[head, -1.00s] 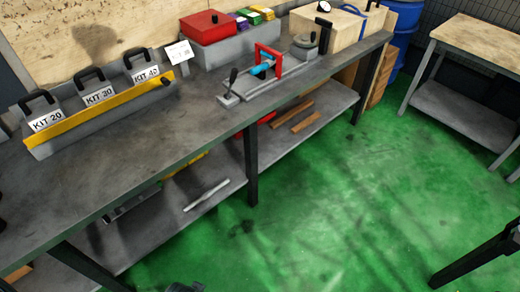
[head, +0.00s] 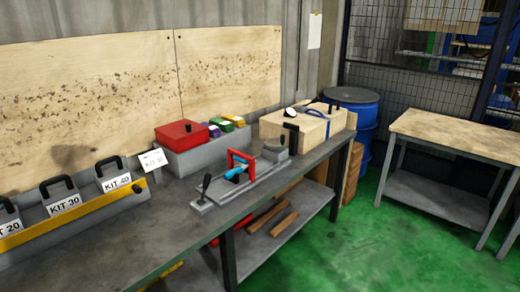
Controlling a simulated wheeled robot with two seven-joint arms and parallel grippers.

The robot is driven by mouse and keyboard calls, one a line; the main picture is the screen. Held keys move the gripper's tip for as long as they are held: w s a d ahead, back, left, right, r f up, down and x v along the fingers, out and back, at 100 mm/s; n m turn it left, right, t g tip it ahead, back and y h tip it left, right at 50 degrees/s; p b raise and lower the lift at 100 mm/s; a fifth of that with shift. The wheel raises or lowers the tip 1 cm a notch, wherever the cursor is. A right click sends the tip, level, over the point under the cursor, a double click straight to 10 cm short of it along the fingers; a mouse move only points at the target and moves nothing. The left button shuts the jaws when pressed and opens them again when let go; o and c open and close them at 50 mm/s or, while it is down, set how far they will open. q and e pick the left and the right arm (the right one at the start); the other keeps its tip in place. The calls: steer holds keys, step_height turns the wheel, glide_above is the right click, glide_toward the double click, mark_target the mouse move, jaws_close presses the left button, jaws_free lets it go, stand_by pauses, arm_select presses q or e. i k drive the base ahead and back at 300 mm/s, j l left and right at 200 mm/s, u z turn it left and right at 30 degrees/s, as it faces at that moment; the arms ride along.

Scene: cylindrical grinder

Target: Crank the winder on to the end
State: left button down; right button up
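No part labelled as a winder can be made out for sure. A grey bench device (head: 232,183) sits near the front edge of the workbench. It has a red frame (head: 241,164), a blue part (head: 236,173) inside it, an upright black-knobbed lever (head: 205,185) at its left end and a round grey part (head: 274,150) at its right. Behind it to the right stands a light wooden box (head: 303,129) with a black upright handle (head: 291,138) and a small dial (head: 289,113) on top. Neither of my grippers is in view.
The workbench (head: 135,225) also bears kit boxes in a tray with a yellow front rail (head: 75,215), a sign (head: 153,160), and a red box (head: 182,133) with coloured blocks. A blue drum (head: 362,115) and a wood-topped table (head: 450,133) stand right. Green floor (head: 350,240) is clear.

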mark_target(272, 144)
steer(key=i+l, duration=0.7)
steer(key=i, duration=0.15)
steer(key=i+l, duration=0.7)
steer(key=i, duration=0.2)
